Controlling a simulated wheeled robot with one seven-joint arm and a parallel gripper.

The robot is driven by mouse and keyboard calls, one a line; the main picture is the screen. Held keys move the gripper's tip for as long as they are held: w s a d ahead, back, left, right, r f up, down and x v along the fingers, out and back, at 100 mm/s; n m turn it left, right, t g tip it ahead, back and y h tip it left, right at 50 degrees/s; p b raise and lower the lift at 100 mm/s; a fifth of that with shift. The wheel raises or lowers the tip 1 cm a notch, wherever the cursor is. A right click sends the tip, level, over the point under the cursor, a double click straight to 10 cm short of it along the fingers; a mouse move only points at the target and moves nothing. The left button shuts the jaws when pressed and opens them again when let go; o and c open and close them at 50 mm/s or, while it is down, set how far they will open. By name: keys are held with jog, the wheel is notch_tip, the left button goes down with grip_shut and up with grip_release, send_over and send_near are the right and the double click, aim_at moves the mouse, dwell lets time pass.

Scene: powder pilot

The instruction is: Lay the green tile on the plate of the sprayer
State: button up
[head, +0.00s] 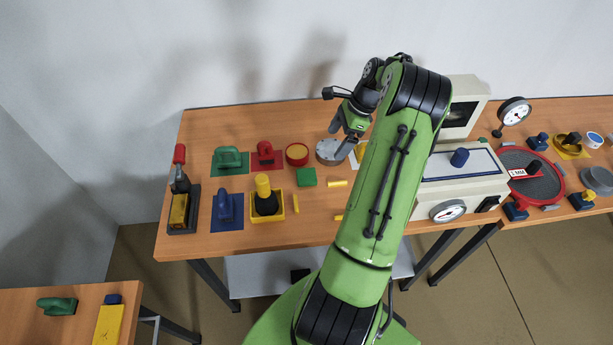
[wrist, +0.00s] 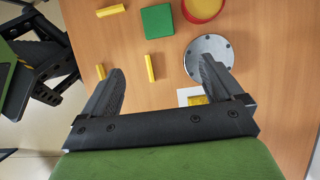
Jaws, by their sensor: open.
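The green tile (head: 306,177) is a small flat square lying on the wooden table; it also shows at the top of the wrist view (wrist: 158,20). My gripper (head: 342,140) is open and empty above the table. In the wrist view, its fingers (wrist: 163,72) are apart, with a yellow bar between them and the tile beyond the fingertips. A beige machine (head: 462,190) with a gauge and blue knob stands to the right, partly behind my arm. I cannot tell for certain whether it is the sprayer, and I cannot make out its plate.
A grey bolted disc (wrist: 208,58) lies close to the right finger in the wrist view. A red dish (head: 297,154) and a yellow tray (head: 267,215) flank the tile. Several yellow bars (head: 337,183) lie nearby. Red and green handled tools stand behind; my arm hides the table's middle.

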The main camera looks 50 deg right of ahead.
aim_at(314, 174)
jog(key=b+x, duration=0.1)
jog(key=x, duration=1.3)
jog(key=shift+w+a+f, duration=0.15)
jog(key=shift+a+f, duration=0.1)
jog(key=shift+f, duration=0.05)
jog(key=shift+c, duration=0.4)
jog(key=c, duration=1.2)
notch_tip(314, 174, up, 10)
jog(key=shift+p, duration=0.3)
